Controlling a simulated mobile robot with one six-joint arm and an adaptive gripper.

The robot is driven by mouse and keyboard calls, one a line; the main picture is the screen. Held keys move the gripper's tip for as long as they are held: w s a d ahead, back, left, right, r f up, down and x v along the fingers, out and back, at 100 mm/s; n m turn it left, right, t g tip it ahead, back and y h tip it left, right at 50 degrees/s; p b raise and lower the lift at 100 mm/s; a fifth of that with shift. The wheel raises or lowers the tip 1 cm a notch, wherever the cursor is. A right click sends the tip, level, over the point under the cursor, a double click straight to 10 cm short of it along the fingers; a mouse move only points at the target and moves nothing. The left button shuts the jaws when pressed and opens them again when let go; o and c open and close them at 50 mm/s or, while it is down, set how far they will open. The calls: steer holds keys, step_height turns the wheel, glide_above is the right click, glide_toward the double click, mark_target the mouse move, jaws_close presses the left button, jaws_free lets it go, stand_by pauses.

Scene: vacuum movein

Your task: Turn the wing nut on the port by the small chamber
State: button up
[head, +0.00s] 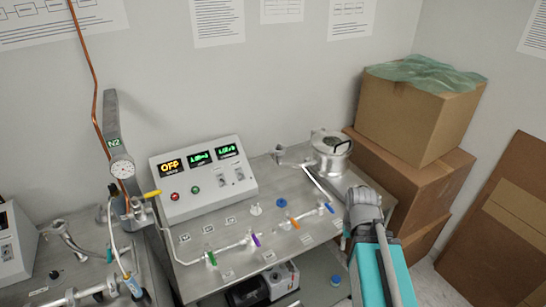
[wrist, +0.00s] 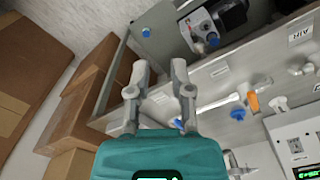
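The small chamber (head: 331,160) is a round metal pot with a lid and a dark handle at the back right of the steel bench. A short metal port (head: 281,152) is just left of it; its wing nut is too small to make out. In the wrist view, a metal fitting (wrist: 238,166) at the bottom edge may be this port; the chamber is not visible there. My gripper (head: 360,197) is in front of and right of the chamber, apart from it. In the wrist view, my gripper's (wrist: 160,72) two grey fingers are spread with nothing between them.
A tube line with green, purple, orange (head: 294,222) and blue handles crosses the bench (head: 185,275). The control box (head: 202,180) stands at the back left. Cardboard boxes (head: 415,118) are stacked to the right. Pumps (head: 283,279) sit on a lower shelf.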

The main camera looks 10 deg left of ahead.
steer(key=w+a+f+n+t+y+b, duration=0.1)
steer(key=w+a+y+b, duration=0.1)
steer(key=w+a, duration=0.2)
steer(key=w+a+f+n+t+y+b, duration=0.1)
steer(key=w+a+n+t+y+b, duration=0.1)
steer(key=w+a+b, duration=0.1)
steer(key=w+a+f+n+t+y+b, duration=0.1)
steer(key=w+a+n+t+y+b, duration=0.1)
steer(key=w+a, duration=0.3)
steer(key=shift+w+f+y+b, duration=0.15)
steer(key=shift+w+y+b, duration=0.25)
steer(key=shift+w+b, duration=0.2)
steer(key=w+a+r+t+y+b, duration=0.1)
steer(key=w+a+t+b, duration=0.2)
steer(key=w+t+b, duration=0.2)
steer(key=w+a+r+t+y+b, duration=0.2)
steer(key=w+t+b, duration=0.3)
steer(key=w, duration=0.6)
steer(key=shift+a+r, duration=0.3)
steer(key=shift+a, duration=0.2)
steer(key=shift+w+a, duration=0.1)
steer(key=shift+w, duration=0.05)
